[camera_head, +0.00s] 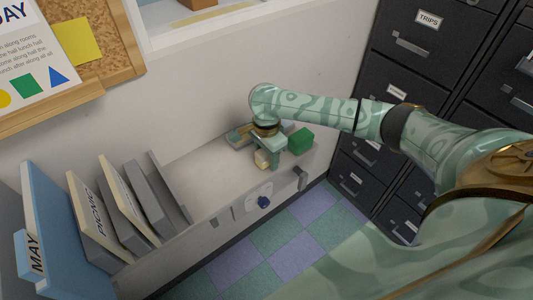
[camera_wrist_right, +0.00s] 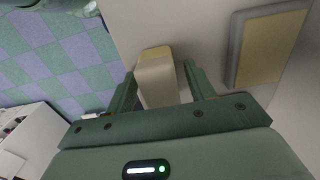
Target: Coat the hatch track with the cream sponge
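The cream sponge (camera_head: 262,159) stands on the low counter, below my right gripper (camera_head: 268,152). In the right wrist view the sponge (camera_wrist_right: 156,72) is between the two fingers of my right gripper (camera_wrist_right: 160,78). A narrow gap shows beside the sponge, so the fingers look open around it. The hatch is in the wall at the top of the head view, with a pale yellow strip (camera_head: 218,14) along its sill that looks like the track. My left gripper is not in view.
A grey-framed yellow pad (camera_wrist_right: 271,48) lies on the counter beside the gripper. Upright binders (camera_head: 95,215) fill the counter's left end. Dark filing cabinets (camera_head: 405,45) stand at right. The middle counter (camera_head: 205,165) is clear.

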